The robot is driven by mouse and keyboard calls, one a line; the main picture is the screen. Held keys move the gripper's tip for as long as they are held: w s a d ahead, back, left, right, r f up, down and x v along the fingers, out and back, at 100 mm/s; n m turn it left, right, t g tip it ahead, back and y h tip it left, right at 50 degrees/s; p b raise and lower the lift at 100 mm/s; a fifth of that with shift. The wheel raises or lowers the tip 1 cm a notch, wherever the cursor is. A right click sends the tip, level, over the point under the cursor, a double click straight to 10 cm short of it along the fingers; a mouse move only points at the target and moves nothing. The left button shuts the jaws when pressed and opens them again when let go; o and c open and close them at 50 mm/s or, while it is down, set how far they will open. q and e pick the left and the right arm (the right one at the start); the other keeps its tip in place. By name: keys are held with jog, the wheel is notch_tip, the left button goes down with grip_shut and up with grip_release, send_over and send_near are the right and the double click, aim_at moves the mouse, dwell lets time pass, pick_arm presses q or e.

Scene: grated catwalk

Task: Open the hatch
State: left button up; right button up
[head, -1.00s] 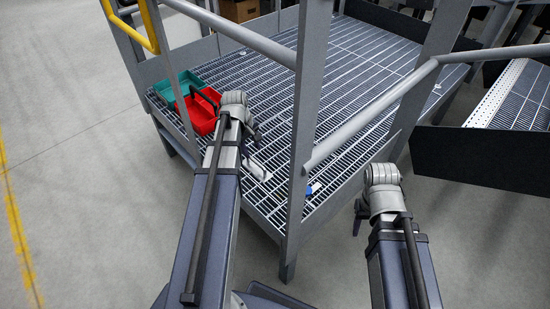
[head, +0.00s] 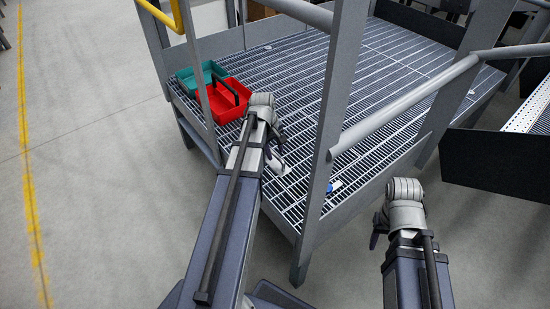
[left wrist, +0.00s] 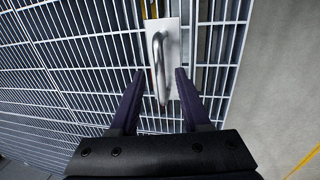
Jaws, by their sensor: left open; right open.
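A silver plate (left wrist: 172,30) with a curved bar handle (left wrist: 158,58) lies on the grating in the left wrist view. My left gripper (left wrist: 159,74) is open, with one finger on each side of the handle's lower part; whether either finger touches it is unclear. In the head view my left gripper (head: 274,140) is over the platform grating (head: 310,85), close to the pale plate (head: 282,168). The hatch's outline cannot be told apart from the grating; a yellow strip shows beside the plate. My right gripper (head: 376,230) is open and empty, outside the platform, partly hidden by its wrist.
A red bin (head: 222,101) and a green bin (head: 190,79) stand on the platform left of my left gripper. A grey post (head: 338,110) and handrails (head: 400,105) rise between my arms. A small blue and white item (head: 333,187) lies by the post. Floor at left is clear.

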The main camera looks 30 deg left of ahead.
pick_arm(q)
jog(key=shift+w+f, duration=0.1)
jog(key=shift+f, duration=0.35)
jog(key=shift+c, duration=0.4)
grip_shut()
dwell(0.8)
